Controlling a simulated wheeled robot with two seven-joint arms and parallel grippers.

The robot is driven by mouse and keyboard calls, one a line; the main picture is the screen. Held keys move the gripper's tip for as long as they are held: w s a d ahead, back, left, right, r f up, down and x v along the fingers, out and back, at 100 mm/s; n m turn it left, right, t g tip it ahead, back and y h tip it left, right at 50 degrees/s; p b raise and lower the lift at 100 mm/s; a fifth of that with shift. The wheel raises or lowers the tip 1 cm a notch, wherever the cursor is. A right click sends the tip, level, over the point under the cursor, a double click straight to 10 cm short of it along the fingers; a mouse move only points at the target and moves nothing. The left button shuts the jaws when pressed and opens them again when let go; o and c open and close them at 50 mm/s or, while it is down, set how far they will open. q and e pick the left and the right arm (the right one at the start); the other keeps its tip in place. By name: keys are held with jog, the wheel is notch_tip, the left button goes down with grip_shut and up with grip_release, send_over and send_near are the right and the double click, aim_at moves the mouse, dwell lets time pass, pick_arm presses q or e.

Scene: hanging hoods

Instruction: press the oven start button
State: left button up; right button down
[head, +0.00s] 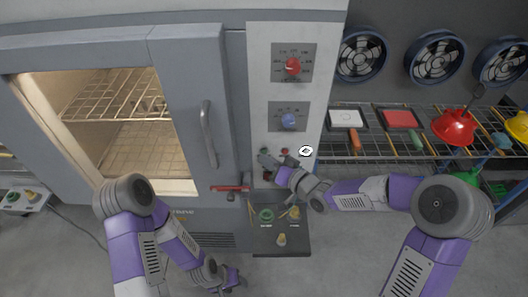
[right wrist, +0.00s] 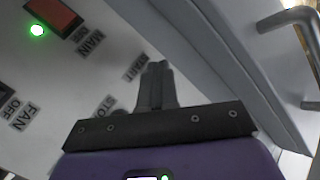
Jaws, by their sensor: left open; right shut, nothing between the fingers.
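The oven (head: 180,60) stands at the left, its door shut and lit racks behind the window. On its control panel (head: 260,90) are a small green button (head: 264,151) and a small red button (head: 285,151). My right gripper (head: 264,160) is shut and empty, its tips at the panel just below the green button. In the right wrist view, the fingers (right wrist: 157,72) point at the panel beside a START label (right wrist: 133,68); a partly covered STOP label (right wrist: 104,106) is nearby. The start button is hidden there; contact cannot be told. My left gripper (head: 236,280) is open, low before the oven.
A red knob (head: 292,67) and blue knob (head: 289,122) sit higher on the panel. The door handle (head: 208,135) and a red latch (head: 230,188) are left of my right gripper. A small control box (head: 280,240) is below. A wire rack (head: 375,150) with helmets stands right.

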jog(key=shift+w, duration=0.35)
dwell(0.7)
jog(key=shift+s, duration=0.8)
jog(key=s+b, duration=0.1)
jog(key=s, duration=0.4)
dwell(0.5)
dwell(0.7)
